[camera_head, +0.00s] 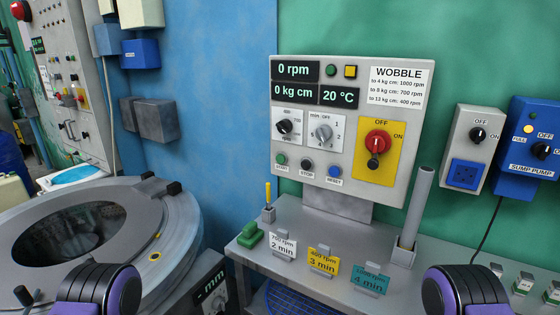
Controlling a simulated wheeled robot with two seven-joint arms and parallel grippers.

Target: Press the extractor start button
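The extractor control panel (335,190) is a light grey box on the wall in the middle of the head view. Its green start button (281,159), labelled START, is at the lower left of the panel face. A black stop button (306,164) and a blue reset button (334,171) sit to its right. The displays (296,71) read 0 rpm, 0 kg cm and 20 °C. Purple and black parts of my two arms show at the bottom left and bottom right, well below the panel. Neither gripper's fingers are visible, and nothing covers the start button.
A red knob (377,142) on a yellow plate is on the panel's right. The round drum machine (180,222) is at left. A blue sump pump box (528,150) is at right.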

